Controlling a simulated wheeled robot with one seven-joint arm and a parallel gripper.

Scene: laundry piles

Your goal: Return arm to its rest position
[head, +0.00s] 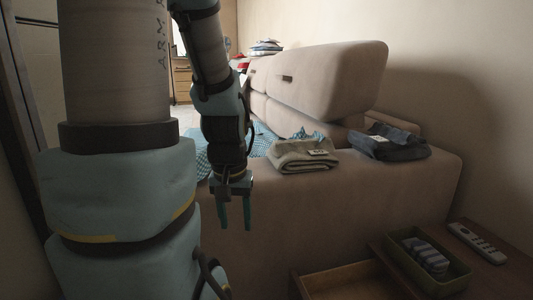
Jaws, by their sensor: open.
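My arm stands large at the left of the head view, with its forearm hanging down. My gripper (235,215) points down in front of the near side of the beige sofa (310,220). Its two teal fingers are apart, with nothing between them. It is left of a folded grey-green garment (303,154) lying on the sofa's near arm, and does not touch it. A folded dark blue garment (390,142) lies farther right on the same arm.
A wooden side table (500,275) at the lower right holds a tray (457,283) with a rolled striped cloth (428,254) and a white remote (477,242). An open drawer (345,280) juts out at the bottom. A blue patterned cloth (262,140) lies on the sofa.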

